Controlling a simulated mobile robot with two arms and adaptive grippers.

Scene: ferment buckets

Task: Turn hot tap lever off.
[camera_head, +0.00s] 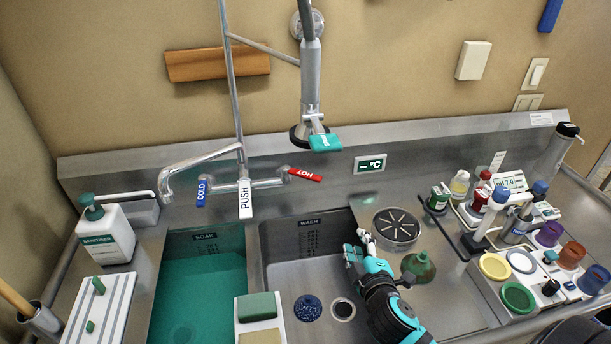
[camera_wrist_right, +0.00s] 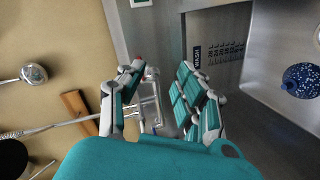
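The hot tap lever (camera_head: 305,174) is a red handle marked HOT, on the right end of the tap body (camera_head: 265,184), pointing right and slightly down. The blue COLD lever (camera_head: 201,192) is on the left end, pointing down. My right gripper (camera_head: 357,243) is over the right edge of the wash basin, below and right of the hot lever, apart from it. In the right wrist view its two fingers (camera_wrist_right: 165,80) are spread with nothing between them; the metal tap (camera_wrist_right: 152,105) shows beyond, and the hot lever is mostly hidden by a finger. My left gripper is not in view.
A white PUSH tag (camera_head: 245,198) hangs at the tap's middle. The spray head (camera_head: 311,100) with a teal lever hangs above the hot lever. The soak basin (camera_head: 200,290) holds green liquid.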

